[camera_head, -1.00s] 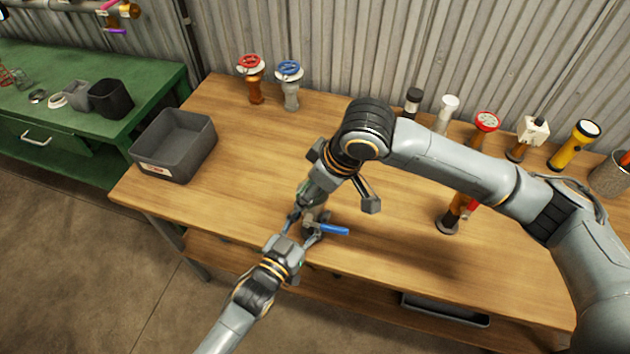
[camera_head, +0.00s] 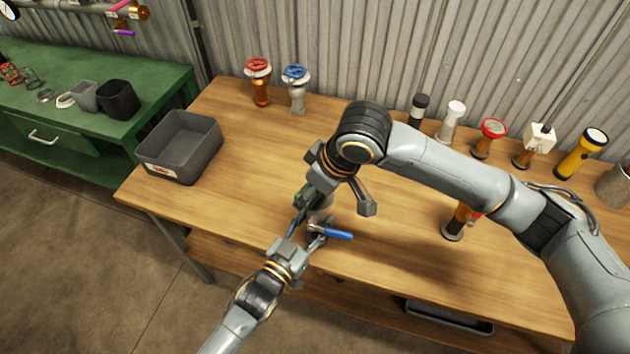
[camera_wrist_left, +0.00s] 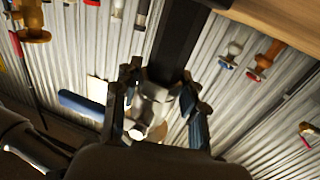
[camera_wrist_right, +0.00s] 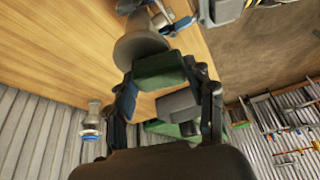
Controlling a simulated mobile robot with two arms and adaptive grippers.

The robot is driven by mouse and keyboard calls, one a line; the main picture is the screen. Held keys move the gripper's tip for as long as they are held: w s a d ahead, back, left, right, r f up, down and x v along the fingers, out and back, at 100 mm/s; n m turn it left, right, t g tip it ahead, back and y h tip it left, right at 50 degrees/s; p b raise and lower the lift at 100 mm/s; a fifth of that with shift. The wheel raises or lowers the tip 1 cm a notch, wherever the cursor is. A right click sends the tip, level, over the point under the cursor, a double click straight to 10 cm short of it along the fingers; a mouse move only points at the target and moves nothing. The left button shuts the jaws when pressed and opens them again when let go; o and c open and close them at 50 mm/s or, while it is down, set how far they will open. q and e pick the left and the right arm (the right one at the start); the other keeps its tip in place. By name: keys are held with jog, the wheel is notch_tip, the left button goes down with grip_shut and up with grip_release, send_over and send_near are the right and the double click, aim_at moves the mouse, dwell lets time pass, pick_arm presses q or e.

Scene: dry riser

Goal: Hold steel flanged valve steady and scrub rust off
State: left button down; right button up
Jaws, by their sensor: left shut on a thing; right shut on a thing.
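The grey steel flanged valve (camera_head: 319,217) with a blue lever (camera_head: 334,234) is near the table's front edge. My left gripper (camera_head: 307,236) is shut on it; the left wrist view shows the valve body (camera_wrist_left: 152,108) between the fingers and the lever (camera_wrist_left: 80,105) to the left. My right gripper (camera_head: 311,197) is just above and behind the valve, shut on a green and grey scrubbing block (camera_wrist_right: 162,68). In the right wrist view, the block is close against the round grey flange (camera_wrist_right: 140,42); I cannot tell whether they touch. The arms partly hide the valve in the head view.
A grey bin (camera_head: 180,148) stands at the wooden table's (camera_head: 250,180) left end. Red-wheel (camera_head: 259,80) and blue-wheel (camera_head: 296,88) valves stand at the back. Several valves and a yellow flashlight (camera_head: 582,152) line the back right. An orange-brown valve (camera_head: 456,222) stands under my right arm.

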pick_arm(q)
jog(key=shift+r, duration=0.1)
pick_arm(e)
jog(key=shift+s+d+f, duration=0.1)
jog(key=shift+s+d, duration=0.3)
jog(key=shift+d, duration=0.3)
jog(key=shift+w+d, duration=0.2)
jog(key=shift+w, duration=0.55)
jog(key=shift+w+d, duration=0.2)
jog(key=shift+w, duration=0.55)
jog(key=shift+d, duration=0.25)
jog(key=shift+s+d, duration=0.15)
jog(key=shift+d, duration=0.3)
jog(key=shift+s+a, duration=0.25)
jog(key=shift+s, duration=0.55)
jog(key=shift+s+a, duration=0.25)
jog(key=shift+s, duration=0.5)
notch_tip(320, 180, up, 8)
jog(key=shift+r, duration=0.2)
jog(key=shift+w+d, duration=0.1)
jog(key=d, duration=0.7)
jog(key=shift+d, duration=0.4)
